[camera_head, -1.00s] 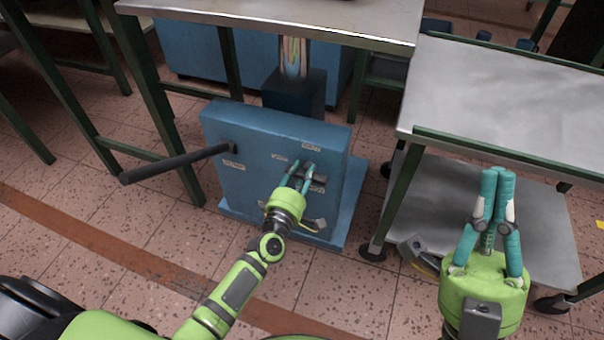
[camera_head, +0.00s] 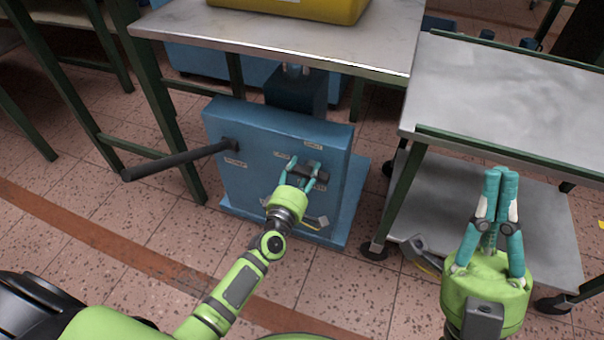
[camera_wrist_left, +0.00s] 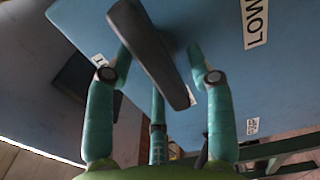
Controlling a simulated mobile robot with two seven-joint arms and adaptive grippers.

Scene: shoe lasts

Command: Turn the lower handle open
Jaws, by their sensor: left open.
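The lower handle (camera_head: 312,171) is a short dark bar on the front of a blue panel box (camera_head: 225,120). In the left wrist view the dark bar (camera_wrist_left: 150,55) runs diagonally, with part of a "LOW…" label (camera_wrist_left: 256,22) to its right. My left gripper (camera_head: 303,168) is open at the handle. In the left wrist view its teal fingers (camera_wrist_left: 158,58) stand on either side of the bar, with gaps visible; contact cannot be told. My right gripper (camera_head: 501,175) is shut and empty, with its fingertips together above the grey cart.
A long dark lever (camera_head: 180,160) sticks out leftward from the panel. Another small handle (camera_head: 315,222) sits low on the panel, partly behind my left gripper. A metal-topped table (camera_head: 290,35) with a yellow container (camera_head: 300,8) stands behind. A grey cart (camera_head: 500,100) stands right.

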